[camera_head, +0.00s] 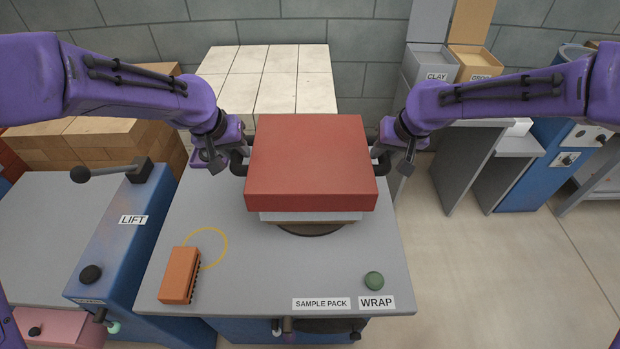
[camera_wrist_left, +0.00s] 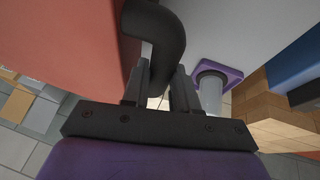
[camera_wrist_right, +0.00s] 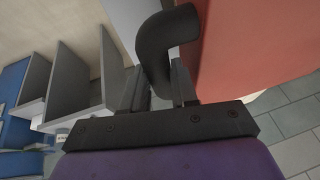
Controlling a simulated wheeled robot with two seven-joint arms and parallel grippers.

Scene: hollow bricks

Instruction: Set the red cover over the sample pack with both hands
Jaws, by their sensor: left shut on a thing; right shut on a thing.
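The red cover (camera_head: 311,165) is a square box shape, level, above the sample pack (camera_head: 310,217). Only the pack's pale lower front edge shows below the cover; its top is hidden. I cannot tell whether the cover touches the pack. The pack stands on a dark round turntable (camera_head: 311,230). My left gripper (camera_head: 236,162) is shut on the cover's black left handle, which also shows in the left wrist view (camera_wrist_left: 160,40). My right gripper (camera_head: 384,160) is shut on the black right handle, seen in the right wrist view (camera_wrist_right: 160,45).
A blue LIFT unit (camera_head: 120,245) with a lever stands left. Pale blocks (camera_head: 275,80) stand behind.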

